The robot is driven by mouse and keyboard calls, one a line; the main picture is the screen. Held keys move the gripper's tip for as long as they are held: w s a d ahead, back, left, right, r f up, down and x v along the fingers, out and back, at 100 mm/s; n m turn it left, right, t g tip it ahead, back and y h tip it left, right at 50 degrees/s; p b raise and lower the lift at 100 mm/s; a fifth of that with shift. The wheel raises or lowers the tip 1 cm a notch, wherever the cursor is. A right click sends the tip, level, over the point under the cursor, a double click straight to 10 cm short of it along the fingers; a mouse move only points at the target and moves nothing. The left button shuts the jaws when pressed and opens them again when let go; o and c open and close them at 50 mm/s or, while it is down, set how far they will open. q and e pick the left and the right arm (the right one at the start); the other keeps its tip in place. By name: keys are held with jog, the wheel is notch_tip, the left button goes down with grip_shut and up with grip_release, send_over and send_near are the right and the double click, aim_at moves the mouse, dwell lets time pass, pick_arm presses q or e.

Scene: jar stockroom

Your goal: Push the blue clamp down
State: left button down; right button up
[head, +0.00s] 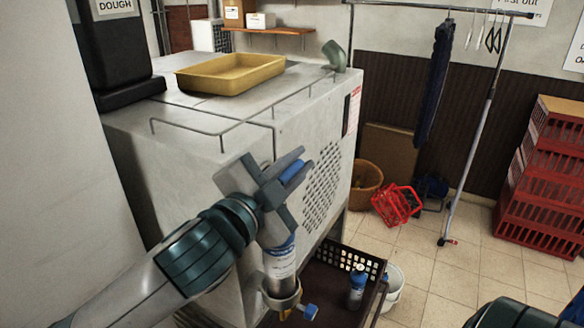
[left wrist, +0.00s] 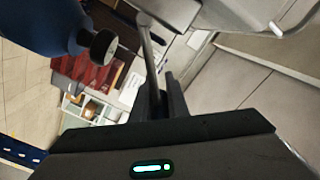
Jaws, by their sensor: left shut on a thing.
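My left gripper (head: 285,178) comes in from the left in the head view, in front of the white cabinet's side. A blue piece (head: 293,172), which I take for the blue clamp, shows at its fingers, mostly hidden. Below the gripper stands an upright cylinder with a white and blue label (head: 281,263), held in a metal ring with a blue knob (head: 310,311). In the left wrist view a thin grey rod (left wrist: 151,60) runs down to my closed fingers (left wrist: 165,100). A blue body with a black knob (left wrist: 103,47) is beside it. My right gripper is not in view.
The white cabinet (head: 240,120) carries a yellow tray (head: 232,73) and a wire rail. A dark crate (head: 330,262) with a small blue-topped bottle (head: 356,288) is below right. Red crates (head: 545,180) stand far right. The tiled floor between is mostly free.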

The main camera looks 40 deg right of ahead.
pick_arm(q)
jog(key=shift+s+d+f+m+b, duration=0.1)
jog(key=shift+s+f+m+b, duration=0.15)
jog(key=shift+f+m, duration=0.25)
jog(key=f+m+b, duration=0.3)
jog(key=s+f+m+b, duration=0.1)
jog(key=m, duration=0.1)
jog(key=shift+s+d+f, duration=0.1)
jog(key=shift+d+f, duration=0.05)
jog(key=shift+d, duration=0.1)
jog(key=c, duration=1.7)
grip_release()
